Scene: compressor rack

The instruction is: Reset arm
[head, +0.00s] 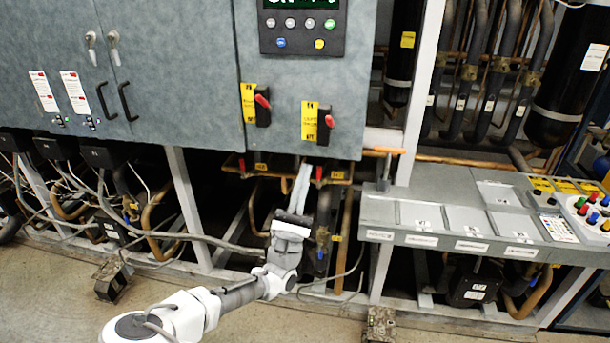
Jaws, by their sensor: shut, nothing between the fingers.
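My gripper (302,186) is at the end of my white and grey arm, which reaches up from the bottom left of the head view. The fingers point upward, just below the lower edge of the grey control cabinet (185,100). They look close together with nothing held between them. Pipes and valves with small red handles lie behind and beside the fingers. I cannot tell whether the fingers touch any of them.
Two red-handled switches on yellow plates (256,105) (317,122) sit on the cabinet above my gripper. A grey console (440,215) with coloured buttons juts out at the right. Cables and copper pipes fill the rack below. Bare floor (50,290) lies in front.

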